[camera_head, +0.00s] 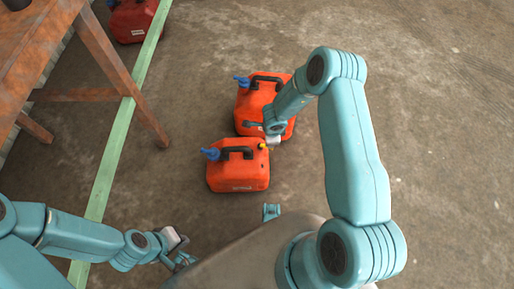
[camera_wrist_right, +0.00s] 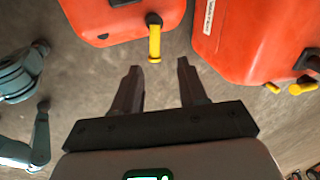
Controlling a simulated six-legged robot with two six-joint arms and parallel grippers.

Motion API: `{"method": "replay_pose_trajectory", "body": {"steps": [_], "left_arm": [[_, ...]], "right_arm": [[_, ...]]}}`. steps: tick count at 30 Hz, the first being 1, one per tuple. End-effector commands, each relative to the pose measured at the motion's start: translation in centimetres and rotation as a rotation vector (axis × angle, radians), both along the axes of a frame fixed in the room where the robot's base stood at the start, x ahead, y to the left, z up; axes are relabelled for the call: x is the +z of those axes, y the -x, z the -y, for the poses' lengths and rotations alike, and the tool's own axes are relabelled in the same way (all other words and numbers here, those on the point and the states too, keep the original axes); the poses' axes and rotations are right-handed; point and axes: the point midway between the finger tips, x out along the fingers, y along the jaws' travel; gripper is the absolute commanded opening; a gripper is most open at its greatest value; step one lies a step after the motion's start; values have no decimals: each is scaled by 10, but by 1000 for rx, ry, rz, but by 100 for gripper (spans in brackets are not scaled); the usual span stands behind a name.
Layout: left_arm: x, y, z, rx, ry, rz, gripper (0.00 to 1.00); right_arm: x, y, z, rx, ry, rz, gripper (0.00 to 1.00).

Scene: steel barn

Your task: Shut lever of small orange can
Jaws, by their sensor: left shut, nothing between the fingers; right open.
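The small orange can (camera_head: 238,172) stands upright on the floor, with a black handle and a blue cap at its left. Its yellow lever (camera_head: 262,145) is at its upper right. In the right wrist view the lever (camera_wrist_right: 154,40) sticks out from the can (camera_wrist_right: 105,18) toward my right gripper (camera_wrist_right: 159,65), which is open. The lever's end lies just beyond the gap between the fingertips, apart from them. In the head view my right gripper (camera_head: 275,141) is partly hidden by its arm. My left gripper (camera_head: 182,252) is shut and empty, low at the left, away from the can.
A larger orange can (camera_head: 250,97) stands just behind the small one; it also shows in the right wrist view (camera_wrist_right: 250,40). A red can (camera_head: 130,22) and a wooden table (camera_head: 60,55) are at the upper left. A green strip (camera_head: 118,135) crosses the floor. The right floor is clear.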

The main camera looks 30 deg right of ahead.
Motion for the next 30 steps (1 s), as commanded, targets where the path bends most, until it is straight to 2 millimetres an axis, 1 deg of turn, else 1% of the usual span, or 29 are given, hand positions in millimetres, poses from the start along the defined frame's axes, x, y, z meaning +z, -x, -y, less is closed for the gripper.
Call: {"method": "replay_pose_trajectory", "body": {"steps": [1, 14, 15, 21, 30], "left_arm": [[9, 0, 0, 0, 0, 0, 0], [52, 0, 0, 0, 0, 0, 0], [64, 0, 0, 0, 0, -1, 0], [100, 0, 0, 0, 0, 0, 0], [145, 0, 0, 0, 0, 0, 0]], "right_arm": [[17, 2, -1, 1, 1, 1, 42], [110, 19, -11, 10, 2, 0, 42], [119, 25, -17, 86, 11, -10, 42], [148, 47, -40, 403, 39, -25, 42], [190, 80, -76, 821, 45, -23, 42]]}}
